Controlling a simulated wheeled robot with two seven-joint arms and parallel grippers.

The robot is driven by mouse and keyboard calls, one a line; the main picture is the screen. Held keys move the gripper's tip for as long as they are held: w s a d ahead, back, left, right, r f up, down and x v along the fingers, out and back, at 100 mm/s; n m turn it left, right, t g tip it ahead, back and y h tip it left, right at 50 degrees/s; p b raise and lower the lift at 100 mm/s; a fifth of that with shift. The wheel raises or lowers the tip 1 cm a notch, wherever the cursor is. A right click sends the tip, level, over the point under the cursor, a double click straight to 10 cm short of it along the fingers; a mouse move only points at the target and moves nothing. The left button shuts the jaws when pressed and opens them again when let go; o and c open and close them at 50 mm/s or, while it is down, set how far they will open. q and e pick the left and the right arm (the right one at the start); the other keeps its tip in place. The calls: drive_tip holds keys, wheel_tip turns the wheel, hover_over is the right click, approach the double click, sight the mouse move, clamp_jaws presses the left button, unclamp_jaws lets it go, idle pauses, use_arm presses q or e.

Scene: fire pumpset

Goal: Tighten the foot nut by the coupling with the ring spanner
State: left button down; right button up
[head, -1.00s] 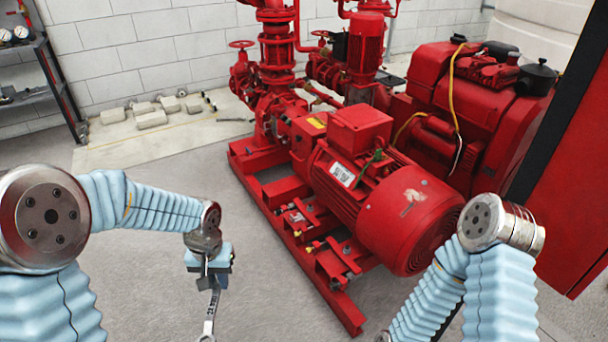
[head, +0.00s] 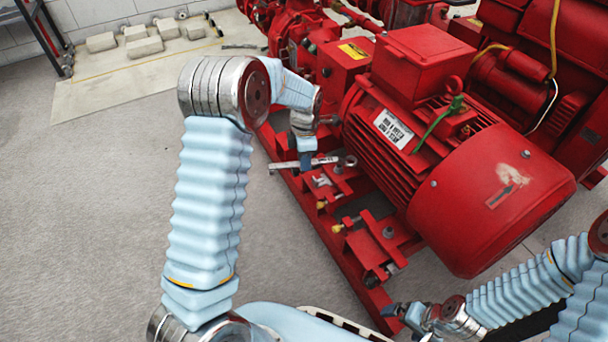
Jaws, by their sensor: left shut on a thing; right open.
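My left gripper (head: 304,150) is shut on the ring spanner (head: 322,161), over the red base frame beside the motor. The spanner lies across the picture, with one end out to the left past the frame and its ring end to the right, close to the motor's near side by the coupling end. The foot nut by the coupling is too small or hidden to pick out; I cannot tell whether the ring is around it or only above it. My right gripper (head: 392,311) is open and empty, low in the picture near the frame's front end.
The red motor (head: 490,190) stands on the red base frame (head: 335,240), with yellow-tipped bolts and brackets along its near side. A red engine (head: 520,75) stands behind. Pale blocks (head: 145,47) lie on a mat at the back left. The grey floor at left is clear.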

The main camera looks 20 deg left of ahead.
sight(393, 329)
wheel_tip(393, 329, down, 2)
drive_tip(key=shift+d+f+b, duration=0.1)
drive_tip(key=shift+b, duration=0.45)
use_arm(q)
drive_tip(key=n, duration=0.1)
drive_tip(key=w+f+n, duration=0.1)
drive_tip(key=a+f+n, duration=0.1)
drive_tip(key=n, duration=0.1)
drive_tip(key=shift+w+a+f, duration=0.1)
drive_tip(key=shift+w+f, duration=0.1)
drive_tip(key=shift+w, duration=0.05)
use_arm(e)
drive_tip(key=shift+r, duration=0.25)
use_arm(q)
drive_tip(key=shift+p, duration=0.35)
use_arm(e)
drive_tip(key=shift+r, duration=0.15)
use_arm(q)
drive_tip(key=shift+f+b, duration=1.3)
drive_tip(key=shift+f, duration=1.2)
use_arm(e)
drive_tip(key=shift+f, duration=1.3)
use_arm(q)
drive_tip(key=shift+f+b, duration=0.7)
drive_tip(key=shift+f, duration=0.65)
use_arm(e)
drive_tip(key=shift+f, duration=0.7)
drive_tip(key=shift+w, duration=0.1)
